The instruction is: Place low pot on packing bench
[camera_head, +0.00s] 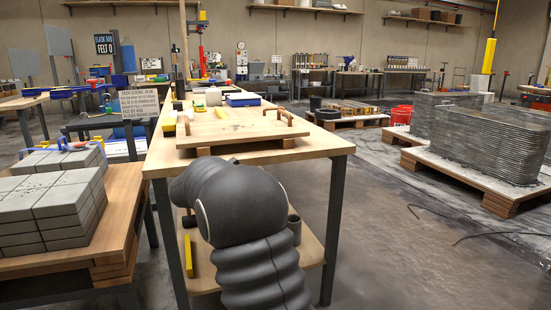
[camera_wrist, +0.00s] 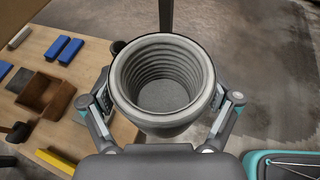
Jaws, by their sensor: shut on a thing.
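A grey, round, ribbed pot (camera_wrist: 165,95) fills the middle of the wrist view, its open mouth facing the camera. It looks empty. My gripper (camera_wrist: 163,90) is shut on it, one finger on each side of its outer wall. In the head view my dark arm hides the gripper. A small grey cylinder (camera_head: 294,229) shows just right of my arm, perhaps the same pot. A long wooden-topped bench (camera_head: 255,152) with dark legs stands ahead of me; no label shows whether it is the packing bench.
A wooden board with handles (camera_head: 240,133) lies on the bench's near end. The lower shelf (camera_head: 312,250) holds a yellow bar (camera_head: 188,256). The wrist view shows blue blocks (camera_wrist: 70,51) and a brown box (camera_wrist: 46,95) on wood.

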